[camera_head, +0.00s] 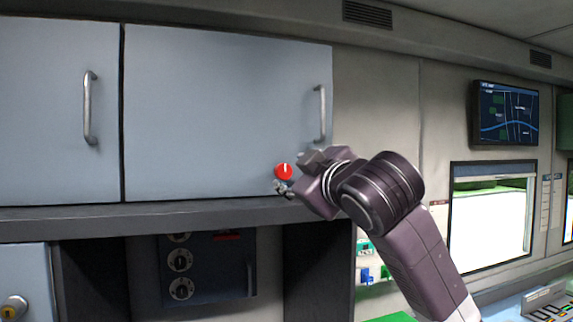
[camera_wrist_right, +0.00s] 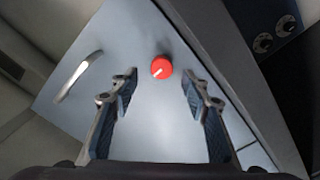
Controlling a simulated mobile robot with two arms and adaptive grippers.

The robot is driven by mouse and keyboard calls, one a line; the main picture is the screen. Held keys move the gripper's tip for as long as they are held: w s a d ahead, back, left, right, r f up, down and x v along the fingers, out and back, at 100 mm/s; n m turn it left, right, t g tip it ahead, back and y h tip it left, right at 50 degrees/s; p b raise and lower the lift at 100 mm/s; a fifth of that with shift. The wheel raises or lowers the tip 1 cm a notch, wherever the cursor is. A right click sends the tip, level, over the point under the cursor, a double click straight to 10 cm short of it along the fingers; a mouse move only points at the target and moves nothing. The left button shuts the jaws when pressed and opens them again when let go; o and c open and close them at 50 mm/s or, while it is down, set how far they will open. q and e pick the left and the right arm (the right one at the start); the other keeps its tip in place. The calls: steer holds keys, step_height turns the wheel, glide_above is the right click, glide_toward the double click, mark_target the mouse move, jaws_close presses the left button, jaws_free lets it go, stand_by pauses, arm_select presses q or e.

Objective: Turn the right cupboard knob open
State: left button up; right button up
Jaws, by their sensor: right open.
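The right cupboard door (camera_head: 215,110) is light blue-grey and looks closed, with a vertical metal handle (camera_head: 320,113) near its right edge. The red round knob (camera_head: 284,172) sits low on this door, left of the handle, with a white mark on its face. In the right wrist view the knob (camera_wrist_right: 161,67) shows between and beyond the two fingers, apart from both. My right gripper (camera_head: 281,188) is at the knob in the head view, its fingers small and partly overlapping the knob's lower edge. It is open and empty in the wrist view (camera_wrist_right: 160,85). My left gripper is not in view.
A left cupboard door (camera_head: 55,110) with its own handle (camera_head: 90,108) is beside it. A dark ledge (camera_head: 150,215) runs below the doors. A panel with dark dials (camera_head: 207,270) is under the ledge. A wall screen (camera_head: 506,113) and window (camera_head: 492,220) are at right.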

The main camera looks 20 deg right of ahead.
mark_target(285, 173)
steer(key=w+p, duration=0.1)
steer(key=w, duration=0.3)
steer(key=shift+a, duration=0.1)
steer(key=shift+w+f, duration=0.2)
steer(key=shift+w, duration=0.25)
steer(key=shift+s, duration=0.1)
steer(key=c, duration=1.2)
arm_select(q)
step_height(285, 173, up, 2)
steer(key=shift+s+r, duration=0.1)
arm_select(e)
steer(key=shift+o, duration=0.2)
